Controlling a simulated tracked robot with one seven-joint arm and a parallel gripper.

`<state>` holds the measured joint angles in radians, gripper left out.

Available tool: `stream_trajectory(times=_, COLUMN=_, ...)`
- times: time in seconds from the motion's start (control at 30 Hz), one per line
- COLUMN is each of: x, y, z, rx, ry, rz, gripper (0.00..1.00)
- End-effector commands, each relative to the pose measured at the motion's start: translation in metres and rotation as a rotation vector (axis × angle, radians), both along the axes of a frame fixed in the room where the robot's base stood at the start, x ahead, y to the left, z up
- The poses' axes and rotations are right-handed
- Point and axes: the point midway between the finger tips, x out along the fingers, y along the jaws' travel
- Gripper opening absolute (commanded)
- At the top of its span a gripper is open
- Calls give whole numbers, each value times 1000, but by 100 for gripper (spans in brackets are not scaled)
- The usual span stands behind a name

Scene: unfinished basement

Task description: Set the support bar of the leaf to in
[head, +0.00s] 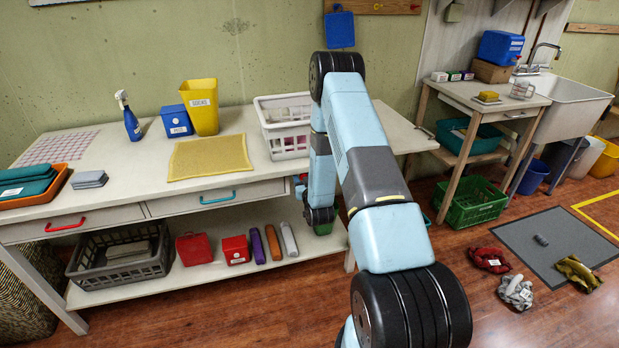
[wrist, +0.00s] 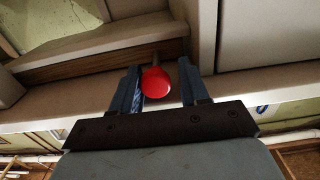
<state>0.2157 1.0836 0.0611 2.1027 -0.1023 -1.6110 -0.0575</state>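In the wrist view a round red knob (wrist: 156,86) on a short dark stem sits under the table, close to a brown wooden strip (wrist: 95,68). I cannot tell for sure whether that strip is the support bar. My gripper (wrist: 158,67) is open, with one blue finger on each side of the knob. A small gap shows at the right finger; contact on the left is unclear. In the head view the table's right end, which looks like the leaf (head: 405,132), is level; my arm covers part of it and the bar is hidden.
A white basket (head: 285,142) stands on the table left of my arm. The lower shelf (head: 205,282) holds a grey crate, red boxes and several rolls. A green crate (head: 472,203) stands on the floor to the right, with cloths (head: 515,291) near a grey mat.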

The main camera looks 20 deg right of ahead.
Motion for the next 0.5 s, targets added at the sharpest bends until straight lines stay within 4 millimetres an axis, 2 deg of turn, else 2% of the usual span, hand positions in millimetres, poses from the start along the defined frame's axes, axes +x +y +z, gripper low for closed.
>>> stream_trajectory(times=0.3, x=-3, y=0, z=-1, rx=0, ry=3, rz=0, gripper=41)
stream_trajectory(times=0.5, x=-27, y=1, z=-2, rx=1, ry=6, rz=-1, gripper=41)
